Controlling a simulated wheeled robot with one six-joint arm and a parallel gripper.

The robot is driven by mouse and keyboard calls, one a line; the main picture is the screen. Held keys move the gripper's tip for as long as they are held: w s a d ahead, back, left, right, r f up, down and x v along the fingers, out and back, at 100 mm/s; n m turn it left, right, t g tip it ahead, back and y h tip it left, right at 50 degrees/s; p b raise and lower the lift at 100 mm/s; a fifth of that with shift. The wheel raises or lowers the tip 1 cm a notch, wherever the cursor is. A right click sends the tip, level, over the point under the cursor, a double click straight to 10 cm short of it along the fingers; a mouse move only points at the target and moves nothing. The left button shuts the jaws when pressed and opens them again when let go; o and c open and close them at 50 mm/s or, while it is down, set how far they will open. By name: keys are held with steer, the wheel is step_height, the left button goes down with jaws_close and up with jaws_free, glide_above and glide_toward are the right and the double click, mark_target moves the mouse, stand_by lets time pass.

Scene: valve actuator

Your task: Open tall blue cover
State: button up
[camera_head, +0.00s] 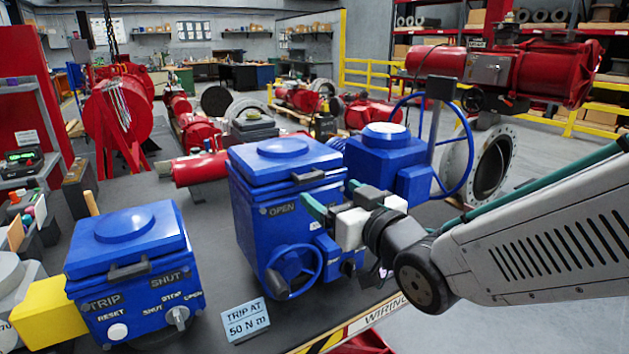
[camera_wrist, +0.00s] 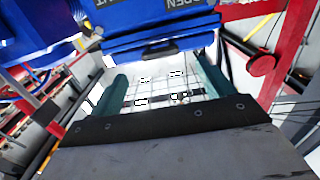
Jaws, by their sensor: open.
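The tall blue actuator box (camera_head: 285,228) stands mid-bench. Its blue cover (camera_head: 275,160) looks closed, with a dark handle (camera_head: 318,175) on the front edge above the word OPEN. A blue handwheel (camera_head: 294,272) is on its front. My gripper (camera_head: 333,197) is open and empty, close to the front right of the box near the handle. In the wrist view, the teal fingers of my gripper (camera_wrist: 164,78) are spread apart, and the dark handle (camera_wrist: 159,54) shows beyond and between their tips. I see no contact between fingers and handle.
A lower blue box (camera_head: 130,285) with a closed lid and a yellow block (camera_head: 48,310) stand at left. A sign (camera_head: 246,320) reads TRIP AT 50 N m. Behind stand another blue unit (camera_head: 385,160) with a large handwheel (camera_head: 468,150) and a red cylinder (camera_head: 200,168).

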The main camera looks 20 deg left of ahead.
mark_target(312, 179)
steer(key=x, duration=0.7)
steer(key=shift+w+a, duration=0.15)
